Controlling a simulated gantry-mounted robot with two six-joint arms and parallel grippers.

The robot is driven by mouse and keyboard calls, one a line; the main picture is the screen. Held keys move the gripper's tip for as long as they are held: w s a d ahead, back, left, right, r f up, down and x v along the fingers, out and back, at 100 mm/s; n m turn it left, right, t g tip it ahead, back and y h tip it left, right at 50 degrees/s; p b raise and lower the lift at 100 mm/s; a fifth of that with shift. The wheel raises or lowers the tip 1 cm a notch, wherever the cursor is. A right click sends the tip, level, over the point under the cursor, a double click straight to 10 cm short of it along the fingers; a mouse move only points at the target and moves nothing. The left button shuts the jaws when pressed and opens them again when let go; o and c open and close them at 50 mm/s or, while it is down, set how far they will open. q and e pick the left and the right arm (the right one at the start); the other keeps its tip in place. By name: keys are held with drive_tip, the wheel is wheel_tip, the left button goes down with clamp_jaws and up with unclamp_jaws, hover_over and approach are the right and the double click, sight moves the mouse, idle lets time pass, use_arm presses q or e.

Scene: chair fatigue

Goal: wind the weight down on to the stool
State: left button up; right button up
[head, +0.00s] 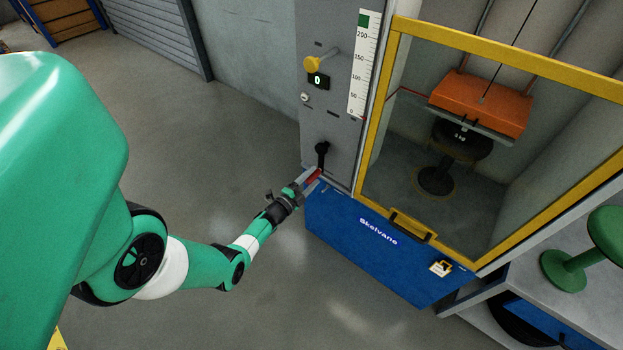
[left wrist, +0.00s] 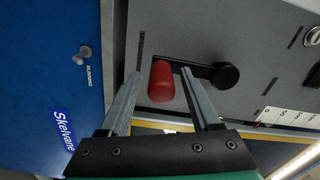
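The orange weight (head: 480,102) hangs inside the yellow-framed cage, above the dark round-seated stool (head: 437,180). Whether the weight touches the seat cannot be told from this angle. On the grey panel is a black crank (head: 321,152) with a red handle (head: 314,177); in the left wrist view the crank's black hub (left wrist: 225,75) is right of the red handle (left wrist: 161,82). My left gripper (head: 308,180) is at the handle. Its fingers (left wrist: 165,85) are apart on either side of the red handle, with gaps visible. My right gripper is not in view.
The yellow-framed door (head: 493,47) looks closed over the cage. The blue base (head: 340,225) is below. A green stool (head: 565,270) stands on a bench at right.

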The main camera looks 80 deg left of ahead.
use_arm(q)
drive_tip(key=shift+s+d+r, duration=0.1)
drive_tip(key=shift+s, duration=0.1)
drive_tip(key=p+v, duration=0.4)
drive_tip(key=v, duration=0.7)
